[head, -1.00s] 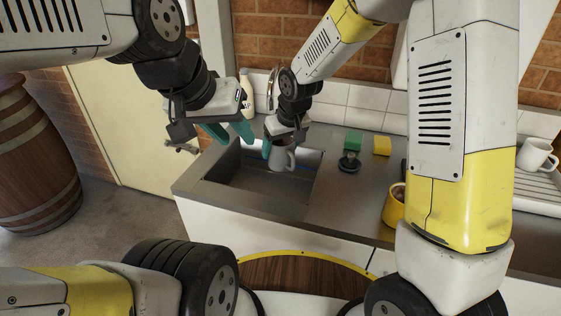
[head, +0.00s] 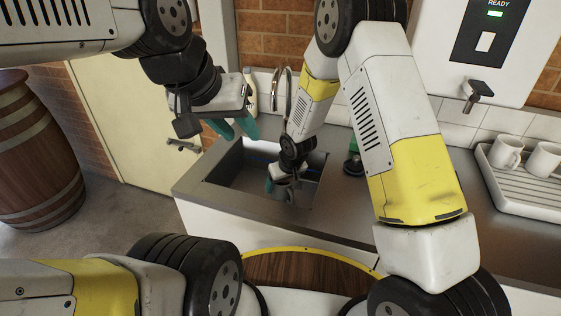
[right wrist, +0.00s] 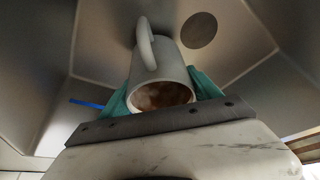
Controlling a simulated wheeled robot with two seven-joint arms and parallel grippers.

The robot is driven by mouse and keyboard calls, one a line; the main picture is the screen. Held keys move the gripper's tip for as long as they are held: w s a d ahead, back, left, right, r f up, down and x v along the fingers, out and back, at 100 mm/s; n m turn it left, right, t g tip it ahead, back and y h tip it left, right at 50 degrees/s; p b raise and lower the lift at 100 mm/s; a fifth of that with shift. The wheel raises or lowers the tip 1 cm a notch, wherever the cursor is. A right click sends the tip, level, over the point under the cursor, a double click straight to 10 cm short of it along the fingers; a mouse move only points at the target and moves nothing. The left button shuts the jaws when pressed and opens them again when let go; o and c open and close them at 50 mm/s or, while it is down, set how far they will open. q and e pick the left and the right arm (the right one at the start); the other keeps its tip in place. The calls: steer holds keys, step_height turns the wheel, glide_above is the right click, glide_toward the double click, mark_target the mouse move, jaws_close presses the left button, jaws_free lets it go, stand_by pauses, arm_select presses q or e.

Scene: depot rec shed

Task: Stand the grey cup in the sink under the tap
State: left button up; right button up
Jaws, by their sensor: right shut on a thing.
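The grey cup (head: 285,193) is inside the sink (head: 225,186), low in the basin and mostly hidden by my right gripper (head: 282,184). In the right wrist view the cup (right wrist: 160,68) sits between the teal fingers, its brown-stained mouth toward the camera and its handle on the upper left. My right gripper is shut on it. The round drain (right wrist: 198,30) shows beside the cup's far end. I cannot tell whether its base touches the sink floor. The chrome tap (head: 282,88) rises behind the sink. My left gripper (head: 233,129) is open and empty above the sink's left rear.
A bottle (head: 251,92) stands behind the sink, left of the tap. A white rack (head: 520,190) with two white mugs (head: 506,152) is at the right, below a wall dispenser (head: 480,45). A barrel (head: 38,155) stands far left. My right arm covers much of the counter.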

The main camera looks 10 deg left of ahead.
steer(key=shift+w+a, duration=0.35)
steer(key=shift+w, duration=0.2)
steer(key=shift+w+a, duration=0.35)
steer(key=shift+w, duration=0.2)
steer(key=shift+w+a+f, duration=0.3)
steer(key=shift+w+a, duration=0.2)
steer(key=shift+w, duration=0.2)
steer(key=shift+w+a+f, duration=0.3)
steer(key=shift+w+a, duration=0.15)
steer(key=shift+w, duration=0.2)
steer(key=o, duration=1.8)
steer(key=shift+f, duration=0.15)
